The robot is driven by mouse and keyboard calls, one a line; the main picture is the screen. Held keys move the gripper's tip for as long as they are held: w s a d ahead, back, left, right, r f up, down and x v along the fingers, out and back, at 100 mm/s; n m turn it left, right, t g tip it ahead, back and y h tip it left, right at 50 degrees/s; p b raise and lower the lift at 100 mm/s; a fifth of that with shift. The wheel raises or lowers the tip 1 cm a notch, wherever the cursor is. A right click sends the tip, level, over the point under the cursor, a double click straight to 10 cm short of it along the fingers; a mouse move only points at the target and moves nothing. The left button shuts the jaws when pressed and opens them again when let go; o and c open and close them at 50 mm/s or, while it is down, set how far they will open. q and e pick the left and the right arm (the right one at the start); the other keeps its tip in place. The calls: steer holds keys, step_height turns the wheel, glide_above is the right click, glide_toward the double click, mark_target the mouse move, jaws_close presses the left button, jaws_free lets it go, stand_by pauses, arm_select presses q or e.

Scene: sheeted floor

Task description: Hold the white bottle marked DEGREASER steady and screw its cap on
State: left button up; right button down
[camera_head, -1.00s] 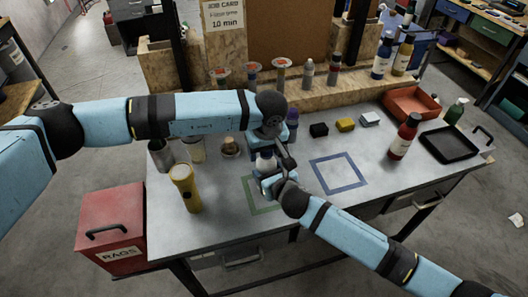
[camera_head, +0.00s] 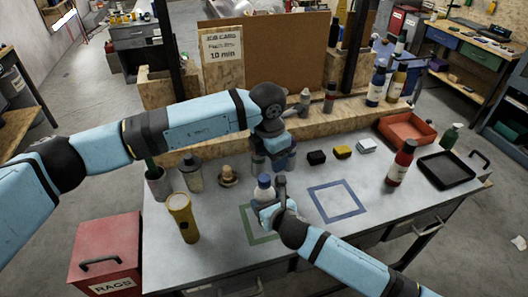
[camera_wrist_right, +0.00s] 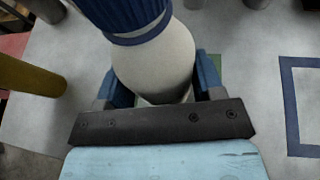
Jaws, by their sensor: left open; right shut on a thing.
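My right gripper (camera_head: 268,208) is shut around the bottle's lower body, a finger on each side. My left gripper (camera_head: 273,163) is open, just above and behind the bottle, apart from it. I see no cap between its fingers.
A yellow flashlight (camera_head: 182,218) stands left of the bottle, and a blue outline (camera_head: 337,201) lies clear at right. A red bottle (camera_head: 401,165), black tray (camera_head: 446,168) and orange bin (camera_head: 405,132) occupy the right side. Small blocks (camera_head: 342,152) lie behind.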

mark_target(264, 178)
arm_select(q)
steer(key=n, duration=0.7)
steer(key=shift+a+r, duration=0.1)
steer(key=shift+a, duration=0.2)
steer(key=n, duration=0.7)
steer(key=shift+a+r, duration=0.15)
steer(key=shift+a, duration=0.05)
steer(key=n, duration=0.6)
steer(key=shift+a+r+n+g, duration=0.2)
steer(key=shift+n+g, duration=0.1)
steer(key=shift+n, duration=0.1)
steer(key=n, duration=0.3)
steer(key=shift+a+n+y, duration=0.15)
steer(key=shift+n+y, duration=0.15)
steer(key=shift+n, duration=0.1)
steer(key=n, duration=0.4)
steer(key=shift+s+a+r, duration=0.1)
steer(key=shift+r, duration=0.05)
steer(key=shift+f, duration=4)
